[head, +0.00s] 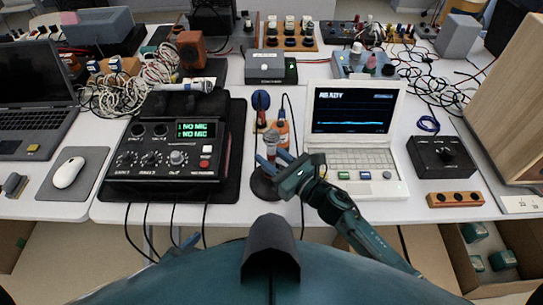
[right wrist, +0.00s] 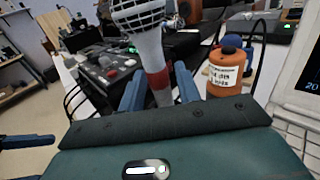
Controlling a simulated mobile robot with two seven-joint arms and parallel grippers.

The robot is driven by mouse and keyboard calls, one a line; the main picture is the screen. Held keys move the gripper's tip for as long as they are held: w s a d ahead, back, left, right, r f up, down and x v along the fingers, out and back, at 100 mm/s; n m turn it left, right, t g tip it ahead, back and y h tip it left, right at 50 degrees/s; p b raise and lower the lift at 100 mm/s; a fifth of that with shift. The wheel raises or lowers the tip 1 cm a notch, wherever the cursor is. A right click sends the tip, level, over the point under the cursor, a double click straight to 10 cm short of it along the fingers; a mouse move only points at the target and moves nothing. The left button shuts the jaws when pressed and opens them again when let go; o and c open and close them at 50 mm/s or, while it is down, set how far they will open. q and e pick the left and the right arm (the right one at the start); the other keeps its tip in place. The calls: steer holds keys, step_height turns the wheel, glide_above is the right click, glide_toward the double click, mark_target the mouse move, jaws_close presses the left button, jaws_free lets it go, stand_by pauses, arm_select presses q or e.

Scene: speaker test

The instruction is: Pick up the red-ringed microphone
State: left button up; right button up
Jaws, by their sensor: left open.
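The red-ringed microphone (head: 271,139) stands upright on a round black base (head: 262,190), between the black mixer and the white laptop. In the right wrist view its silver mesh head, grey body and red ring (right wrist: 157,79) show close up. My right gripper (head: 271,162) reaches in from the right at the microphone's handle. Its two blue fingers (right wrist: 158,93) stand on either side of the handle below the ring, with slight gaps, so it looks open around it. My left gripper (head: 172,241) is open and empty, low in front of the table edge, partly hidden.
Just behind stands an orange container (right wrist: 227,72) with a blue-topped item. The black mixer (head: 168,150), reading "NO MIC", is at left; the white laptop (head: 385,188) is at right. Another microphone (head: 190,85) lies behind the mixer. Cables hang over the front edge.

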jaws_close()
